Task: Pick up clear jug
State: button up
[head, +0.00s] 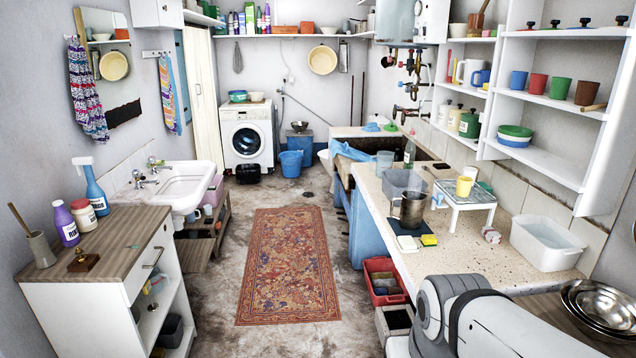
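A grey-brown, see-through-looking jug (412,209) with a handle on its left stands upright on the speckled counter (470,255), right of the middle in the head view. I cannot tell for sure whether it is clear plastic or shiny metal. A smaller clear vessel (384,162) stands farther back by the stone trough (352,133); its shape is too small to make out. My arm shows at the bottom right, in front of the counter's near end. My gripper is out of view, so its fingers and anything in them are hidden.
A dark mat (407,243) and yellow sponge (429,240) lie in front of the jug. A grey basin (399,181) is behind. A white tub (545,243) stands right. Floor around the rug (290,265) is open.

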aim_at(384, 159)
jog(key=u, duration=0.4)
jog(key=i, duration=3.15)
jog(key=z, duration=0.6)
jog(key=i, duration=0.85)
jog(key=z, duration=0.35)
